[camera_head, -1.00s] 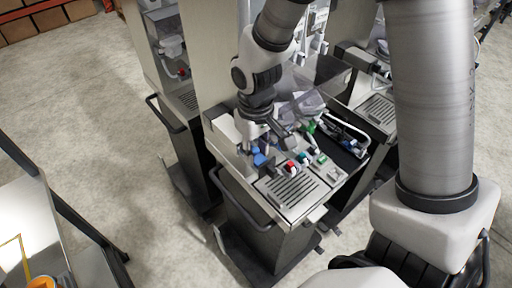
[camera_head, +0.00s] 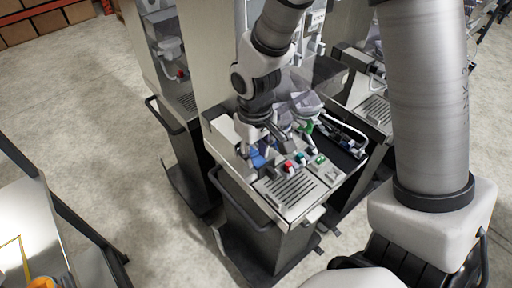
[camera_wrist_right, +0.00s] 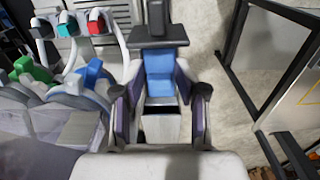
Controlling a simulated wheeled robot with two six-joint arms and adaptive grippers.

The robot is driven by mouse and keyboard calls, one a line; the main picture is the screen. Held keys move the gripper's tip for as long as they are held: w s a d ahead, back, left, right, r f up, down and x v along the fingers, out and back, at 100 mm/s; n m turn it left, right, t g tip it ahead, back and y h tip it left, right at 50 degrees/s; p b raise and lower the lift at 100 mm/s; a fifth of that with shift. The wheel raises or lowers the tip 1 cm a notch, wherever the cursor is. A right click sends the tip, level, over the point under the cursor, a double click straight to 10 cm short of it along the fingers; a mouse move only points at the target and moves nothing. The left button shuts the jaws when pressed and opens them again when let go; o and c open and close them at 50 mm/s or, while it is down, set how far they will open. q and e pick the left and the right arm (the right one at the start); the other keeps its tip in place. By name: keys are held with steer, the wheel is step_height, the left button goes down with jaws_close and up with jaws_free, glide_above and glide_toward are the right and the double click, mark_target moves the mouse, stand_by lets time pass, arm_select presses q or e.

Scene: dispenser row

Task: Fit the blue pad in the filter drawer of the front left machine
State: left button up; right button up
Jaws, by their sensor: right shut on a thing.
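The front left machine (camera_head: 215,128) stands in the middle of the head view, with a grated tray on its front deck. My right gripper (camera_head: 262,155) is over the left part of that deck. The blue pad (camera_wrist_right: 158,72) sits between its fingertips in the right wrist view, and the gripper (camera_wrist_right: 159,75) is shut on it. The pad also shows as a small blue patch in the head view (camera_head: 257,158). A dark grey handle-like part (camera_wrist_right: 155,35) lies just beyond the pad. I cannot tell whether the pad touches the filter drawer. My left gripper is not in view.
Red (camera_head: 289,165) and teal knobs stand right of the gripper, close to the grated tray (camera_head: 287,187). Other machines stand behind and to the right. A table (camera_head: 22,215) with an orange item is at lower left. The floor between is clear.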

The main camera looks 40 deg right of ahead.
steer(key=shift+o, duration=0.8)
steer(key=shift+s+f, duration=0.2)
steer(key=shift+f, duration=0.3)
steer(key=o, duration=0.8)
steer(key=shift+o, duration=0.3)
steer(key=shift+w+a, duration=0.25)
steer(key=shift+w, duration=0.05)
steer(key=shift+d+r, duration=0.1)
steer(key=shift+w+r, duration=0.1)
steer(key=shift+r, duration=0.15)
steer(key=shift+w+r+p, duration=0.15)
steer(key=shift+r+p, duration=0.35)
steer(key=shift+r, duration=1.15)
